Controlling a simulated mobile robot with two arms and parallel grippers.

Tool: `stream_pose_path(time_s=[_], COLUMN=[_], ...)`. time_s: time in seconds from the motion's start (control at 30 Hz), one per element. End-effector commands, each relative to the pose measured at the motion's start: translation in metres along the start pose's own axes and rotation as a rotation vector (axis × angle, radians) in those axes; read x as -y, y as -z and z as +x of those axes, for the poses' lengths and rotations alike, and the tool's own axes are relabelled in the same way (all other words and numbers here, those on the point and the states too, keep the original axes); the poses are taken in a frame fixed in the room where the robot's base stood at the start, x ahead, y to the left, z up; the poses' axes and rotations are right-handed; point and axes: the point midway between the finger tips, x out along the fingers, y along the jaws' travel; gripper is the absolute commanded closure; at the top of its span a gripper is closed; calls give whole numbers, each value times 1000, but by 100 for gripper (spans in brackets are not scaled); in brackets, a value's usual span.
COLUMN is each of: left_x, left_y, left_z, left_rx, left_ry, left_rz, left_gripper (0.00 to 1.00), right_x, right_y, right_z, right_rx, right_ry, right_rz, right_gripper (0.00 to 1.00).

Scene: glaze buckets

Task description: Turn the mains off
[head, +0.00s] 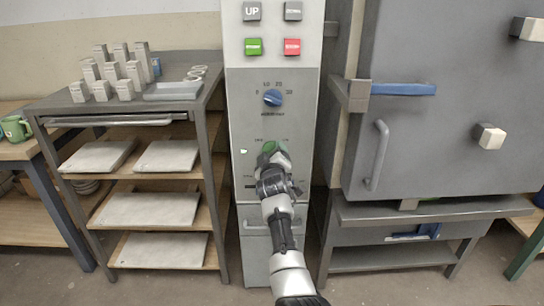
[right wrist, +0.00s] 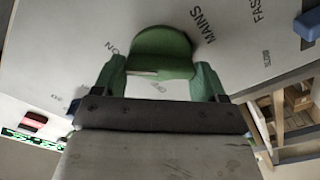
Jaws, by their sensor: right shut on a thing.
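The green mains knob (head: 269,146) is on the front of the tall grey control panel (head: 245,200), below a blue dial. In the right wrist view the green knob (right wrist: 162,48) sits between my two fingers, with the printed word MAINS beside it. My right gripper (head: 272,158) reaches the panel from below and is shut on this knob. It hides most of the knob in the head view. I cannot tell which mark the knob points to. My left gripper is not in view.
The blue dial (head: 272,97) and several buttons, with a green one (head: 254,47) and a red one (head: 292,47), are above. A shelf rack (head: 215,110) stands left. The grey kiln (head: 440,140) with a blue latch handle (head: 403,89) stands right.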

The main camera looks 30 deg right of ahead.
Motion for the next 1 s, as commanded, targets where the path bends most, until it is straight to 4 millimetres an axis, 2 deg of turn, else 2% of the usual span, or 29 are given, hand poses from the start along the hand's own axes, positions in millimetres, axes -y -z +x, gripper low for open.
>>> stream_pose_path(time_s=[0.23, 0.3, 0.67, 1.0], left_x=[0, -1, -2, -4], left_y=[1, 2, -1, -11], left_z=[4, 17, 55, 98], left_rx=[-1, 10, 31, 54], left_ry=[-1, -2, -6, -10], left_rz=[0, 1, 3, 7], left_gripper=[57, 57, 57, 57], right_x=[0, 0, 1, 2], right_y=[0, 0, -1, -1], right_z=[0, 0, 0, 0], right_rx=[2, 2, 2, 1], right_ry=[2, 2, 2, 1], right_rz=[-98, -147, -474, -798], right_gripper=[51, 51, 51, 51])
